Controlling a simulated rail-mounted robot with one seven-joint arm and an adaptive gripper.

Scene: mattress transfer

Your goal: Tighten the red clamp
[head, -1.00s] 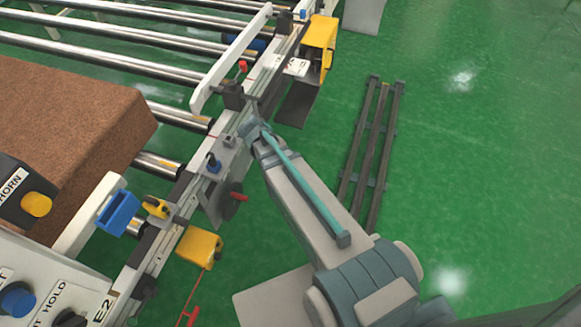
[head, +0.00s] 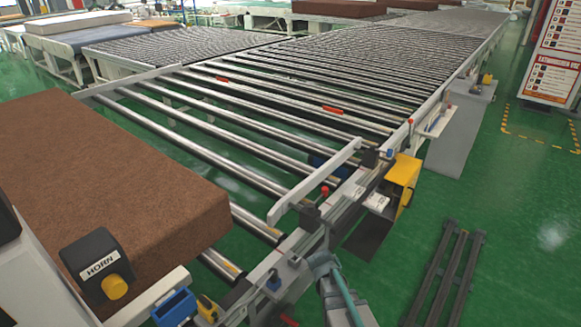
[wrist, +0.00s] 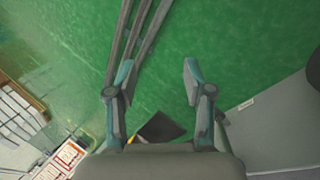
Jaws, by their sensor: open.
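Another small red knob (head: 410,122) shows farther along the rail. In the head view my arm comes up from the bottom edge, and its end is beside the rail, nearer the camera than the clamp. The fingers are not clear there. In the wrist view my gripper (wrist: 157,72) is open, with its two fingers apart and nothing between them but green floor. The clamp is not visible in the wrist view.
A brown mattress (head: 100,175) lies on the left. A HORN box (head: 97,265) with a yellow button stands in front of it. A yellow box (head: 403,180) juts from the rail beyond my arm.

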